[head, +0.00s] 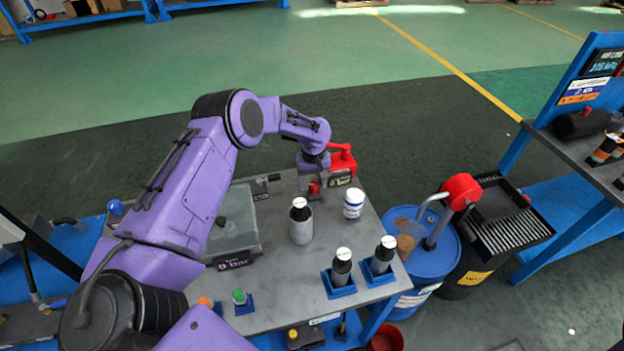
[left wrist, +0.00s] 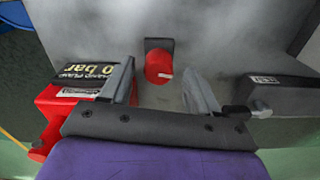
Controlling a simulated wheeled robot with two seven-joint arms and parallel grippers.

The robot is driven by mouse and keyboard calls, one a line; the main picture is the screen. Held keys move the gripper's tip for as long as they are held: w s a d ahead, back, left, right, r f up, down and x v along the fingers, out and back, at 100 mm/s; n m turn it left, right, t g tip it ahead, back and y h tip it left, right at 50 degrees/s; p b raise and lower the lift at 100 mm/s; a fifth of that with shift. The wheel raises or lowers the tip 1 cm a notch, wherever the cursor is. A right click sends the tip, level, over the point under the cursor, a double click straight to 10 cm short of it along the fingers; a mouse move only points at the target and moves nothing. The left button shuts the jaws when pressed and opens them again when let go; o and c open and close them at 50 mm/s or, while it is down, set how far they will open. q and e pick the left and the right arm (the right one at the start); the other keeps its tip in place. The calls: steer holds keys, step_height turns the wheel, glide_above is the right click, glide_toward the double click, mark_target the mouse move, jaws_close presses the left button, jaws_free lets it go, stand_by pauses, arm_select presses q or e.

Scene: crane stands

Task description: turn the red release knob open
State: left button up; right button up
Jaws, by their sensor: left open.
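The red release knob (head: 314,188) shows at the far end of the grey table, just below my left gripper (head: 317,176). In the left wrist view the knob (left wrist: 158,64) is a red rounded piece on a dark mount, with a small pale mark. It lies between the two fingers of my left gripper (left wrist: 161,78). The fingers are apart, with a gap on either side of the knob; I cannot tell how far they are above it. My right gripper is not in view.
The red hand pump (head: 342,158), its label reading 0 bar, stands close beside the gripper. A dark block (left wrist: 275,93) lies on the other side. A white jar (head: 353,203) and a black-topped bottle (head: 301,222) stand nearby. A blue drum (head: 425,262) is right of the table.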

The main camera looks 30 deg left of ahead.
arm_select(q)
steer(key=shift+s+f, duration=0.1)
steer(key=shift+f, duration=0.2)
steer(key=shift+d+f, duration=0.1)
steer(key=shift+d, duration=0.05)
steer(key=c, duration=1)
steer(key=shift+c, duration=0.2)
